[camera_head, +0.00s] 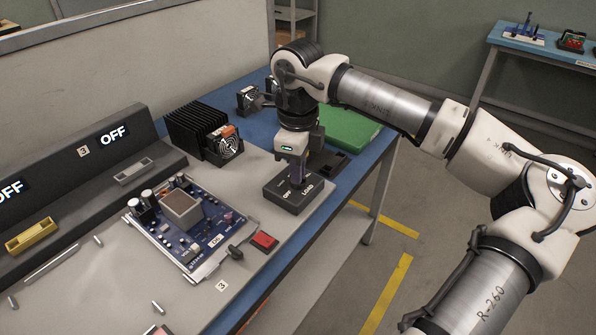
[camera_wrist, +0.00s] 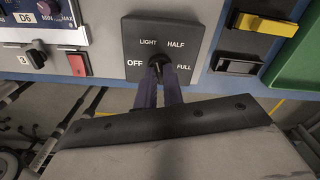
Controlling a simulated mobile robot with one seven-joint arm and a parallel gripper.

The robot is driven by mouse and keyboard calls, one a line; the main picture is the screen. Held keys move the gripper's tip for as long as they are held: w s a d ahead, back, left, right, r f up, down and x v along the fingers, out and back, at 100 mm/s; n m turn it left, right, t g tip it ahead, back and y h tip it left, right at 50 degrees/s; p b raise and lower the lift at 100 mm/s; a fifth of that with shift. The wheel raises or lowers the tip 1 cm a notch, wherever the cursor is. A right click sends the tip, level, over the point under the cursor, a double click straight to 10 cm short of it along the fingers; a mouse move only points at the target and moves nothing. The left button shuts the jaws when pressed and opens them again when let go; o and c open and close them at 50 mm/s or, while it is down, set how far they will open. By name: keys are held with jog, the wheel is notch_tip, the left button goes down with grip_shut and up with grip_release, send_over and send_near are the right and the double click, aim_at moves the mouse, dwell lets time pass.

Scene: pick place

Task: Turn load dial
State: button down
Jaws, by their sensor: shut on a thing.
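The load dial is a dark box (camera_head: 278,193) at the front edge of the bench, with OFF and LOAD lettering in the head view. In the wrist view the dial panel (camera_wrist: 140,35) carries the marks OFF, LIGHT, HALF and FULL around a black knob (camera_wrist: 158,60). My gripper (camera_head: 298,181) points down onto the box from above. Its two purple fingers (camera_wrist: 160,84) are shut on the knob. The fingers hide part of the knob, and I cannot tell which mark it points to.
A blue circuit board (camera_head: 195,232) lies left of the dial, with a red button (camera_head: 264,241) between them. A black finned heat sink (camera_head: 192,125) stands behind. Two displays on the dark console read OFF (camera_head: 113,135).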

jog(key=n, duration=0.3)
jog(key=shift+n+b, duration=0.35)
jog(key=shift+n, duration=0.05)
jog(key=n, duration=0.3)
jog(key=shift+n+b, duration=0.3)
jog(key=n, duration=0.6)
jog(key=shift+n+b, duration=0.3)
jog(key=shift+n, duration=0.1)
jog(key=c, duration=1.5)
grip_release()
jog(key=shift+r, duration=0.1)
notch_tip(320, 180, up, 14)
jog(key=shift+f+p, duration=0.15)
jog(key=shift+p, duration=0.3)
